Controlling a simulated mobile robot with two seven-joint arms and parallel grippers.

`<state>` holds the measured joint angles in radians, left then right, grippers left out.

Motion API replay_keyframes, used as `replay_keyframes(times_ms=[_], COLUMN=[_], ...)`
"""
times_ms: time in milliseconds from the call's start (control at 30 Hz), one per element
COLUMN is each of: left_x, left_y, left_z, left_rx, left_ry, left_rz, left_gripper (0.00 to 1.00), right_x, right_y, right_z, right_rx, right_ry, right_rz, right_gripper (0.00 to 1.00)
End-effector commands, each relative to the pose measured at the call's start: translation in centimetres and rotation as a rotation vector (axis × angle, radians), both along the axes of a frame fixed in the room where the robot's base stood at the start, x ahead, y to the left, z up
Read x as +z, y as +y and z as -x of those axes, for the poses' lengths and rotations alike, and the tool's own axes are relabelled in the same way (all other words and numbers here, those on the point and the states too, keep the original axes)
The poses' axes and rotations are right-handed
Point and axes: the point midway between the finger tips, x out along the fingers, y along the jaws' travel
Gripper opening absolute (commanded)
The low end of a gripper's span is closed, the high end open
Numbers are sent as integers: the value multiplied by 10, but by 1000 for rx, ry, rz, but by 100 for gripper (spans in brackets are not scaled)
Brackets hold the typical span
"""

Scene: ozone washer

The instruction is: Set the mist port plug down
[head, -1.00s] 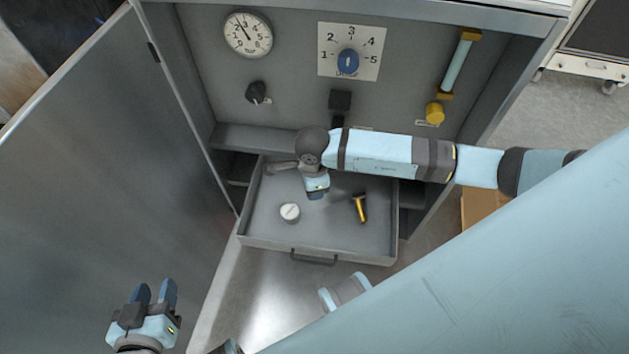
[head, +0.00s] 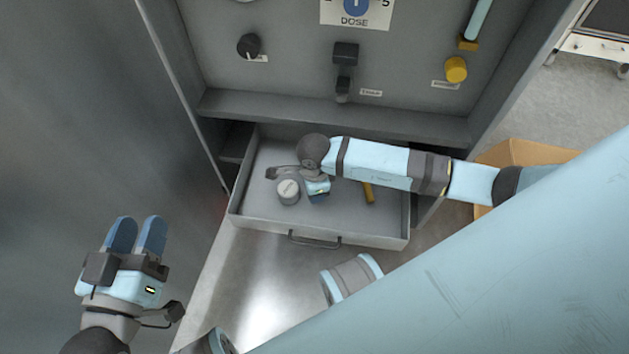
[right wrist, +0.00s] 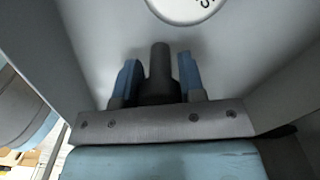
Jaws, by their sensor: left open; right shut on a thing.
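My right gripper (head: 318,194) is down in the open drawer (head: 250,222), below the forearm. In the right wrist view its blue fingers (right wrist: 158,85) are shut on a dark plug with an upright stem (right wrist: 160,70), over the grey drawer floor. I cannot tell whether the plug touches the floor. The plug is hidden in the head view. My left gripper (head: 137,236) is open and empty at the lower left, outside the drawer.
A white round gauge (head: 288,191) lies just left of my right gripper; its edge also shows in the wrist view (right wrist: 187,8). A yellow-handled tool (head: 368,192) lies to the right, partly hidden by my arm. The cabinet door (head: 80,130) stands open at left.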

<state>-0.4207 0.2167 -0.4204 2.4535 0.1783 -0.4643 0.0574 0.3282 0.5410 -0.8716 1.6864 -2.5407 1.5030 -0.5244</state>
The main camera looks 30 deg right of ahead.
Motion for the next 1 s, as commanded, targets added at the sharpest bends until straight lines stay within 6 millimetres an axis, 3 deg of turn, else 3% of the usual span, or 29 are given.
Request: replay_keyframes(times_ms=[100,467,500,600,867,1000], left_x=[-13,-15,-15,-14,-14,-7], left_y=[-1,-1,-1,-1,-1,0], left_z=[0,1,1,1,1,0], left_rx=[-11,-14,-15,-15,-15,-12], left_ry=[30,38,41,40,40,30], left_rz=[-17,-22,-23,-23,-23,-20], left_gripper=[43,43,43,43,43,43], right_x=[-11,-13,-13,-12,-12,-1], right_y=[0,0,0,0,0,0], right_z=[-1,-1,0,0,0,-1], right_rx=[-1,0,0,0,0,0], right_ry=[-1,-1,-1,0,0,-2], right_rz=[0,1,1,0,0,0], right_gripper=[14,14,39,62,62,62])
